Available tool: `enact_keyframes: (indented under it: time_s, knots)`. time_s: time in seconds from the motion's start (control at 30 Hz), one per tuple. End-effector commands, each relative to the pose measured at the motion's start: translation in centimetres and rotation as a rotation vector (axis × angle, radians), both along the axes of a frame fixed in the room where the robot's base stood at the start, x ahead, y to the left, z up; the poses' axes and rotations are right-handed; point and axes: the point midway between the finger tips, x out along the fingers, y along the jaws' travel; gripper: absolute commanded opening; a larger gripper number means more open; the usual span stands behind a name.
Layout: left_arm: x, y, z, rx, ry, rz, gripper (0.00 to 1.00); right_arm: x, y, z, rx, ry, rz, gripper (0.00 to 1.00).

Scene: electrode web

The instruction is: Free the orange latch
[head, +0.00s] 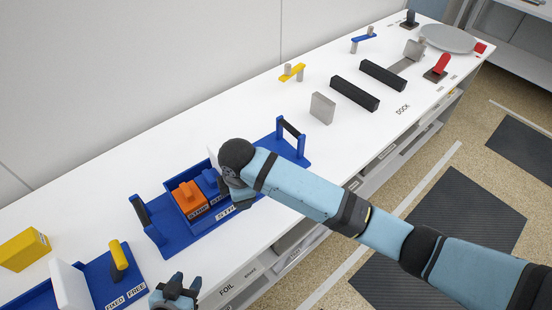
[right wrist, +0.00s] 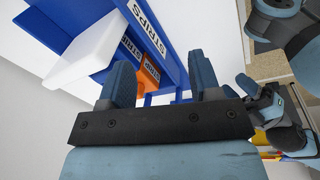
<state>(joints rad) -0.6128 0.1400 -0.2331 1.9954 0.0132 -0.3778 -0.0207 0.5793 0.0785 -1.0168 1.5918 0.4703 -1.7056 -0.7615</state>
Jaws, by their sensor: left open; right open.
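A yellow-orange lever handle (head: 119,256), which looks like the latch, stands on a blue base (head: 98,277) at the lower left, by labels reading FIXED and FREE. Which label it is set to I cannot tell. My left gripper (head: 174,288) is open and empty at the bottom of the head view, right of the lever and apart from it. My right gripper (right wrist: 164,82) is open over the blue tray (head: 155,232); in the head view my arm partly hides it. An orange block (right wrist: 150,73) labelled STRIPS shows beyond its fingers, with nothing clearly held.
A white panel (head: 70,287) stands left of the lever, with a yellow block (head: 23,249) behind it. The tray has upright black-gripped handles (head: 141,211) and also holds a blue block (head: 209,184). Black bars (head: 355,94) and a red lever (head: 441,64) lie farther right.

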Motion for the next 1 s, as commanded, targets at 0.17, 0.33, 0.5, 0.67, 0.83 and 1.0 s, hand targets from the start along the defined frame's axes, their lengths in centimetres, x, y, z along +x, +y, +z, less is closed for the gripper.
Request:
enact_keyframes:
  time_s: [0.17,0.33,0.5,0.67,0.83,1.0]
  knots:
    - [0.2,0.1,0.0,0.002,-0.004,-0.002,0.43,3.6,-0.3,1.0,-0.155,-0.027,0.134,0.57]
    - [-0.3,-0.2,-0.3,-0.002,0.006,-0.002,0.43,7.3,-1.4,2.1,-0.296,-0.046,0.229,0.57]
    - [-0.6,-0.5,-0.4,-0.007,0.012,-0.003,0.43,10.6,-2.9,3.4,-0.414,-0.054,0.289,0.57]
    - [-0.3,-0.2,-0.4,-0.001,0.008,-0.002,0.43,11.6,-3.6,3.5,-0.451,-0.051,0.305,0.57]
    - [-0.1,0.0,-0.1,0.0,0.004,0.0,0.43,12.0,-4.3,1.6,-0.45,-0.049,0.305,0.57]
    - [-0.1,-0.1,0.1,-0.001,0.003,0.0,0.43,12.8,-5.5,-1.7,-0.449,-0.051,0.302,0.57]
